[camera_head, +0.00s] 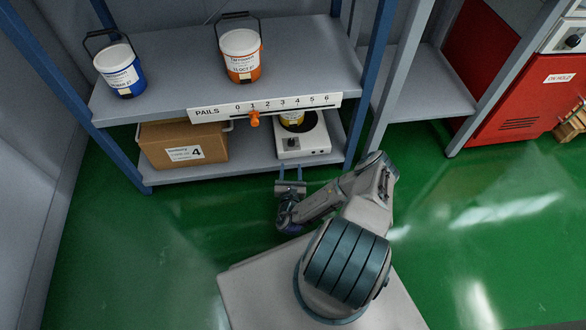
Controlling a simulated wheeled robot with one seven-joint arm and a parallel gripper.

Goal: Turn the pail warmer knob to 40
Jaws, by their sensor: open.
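The pail warmer (316,143) is a white box with a plate on top, on the lower shelf at its right end. Its small dark knob (291,142) is on the front face, left of centre; its markings and setting are too small to read. My gripper (291,171) is open and empty, in front of the shelf. Its two fingers point toward the warmer, apart from the knob in the picture.
A cardboard box (183,146) marked 4 sits left on the lower shelf. The "PAILS" scale strip (268,108) with an orange slider (254,119) near 1 overhangs it. Blue (122,73) and orange (241,57) pails stand above.

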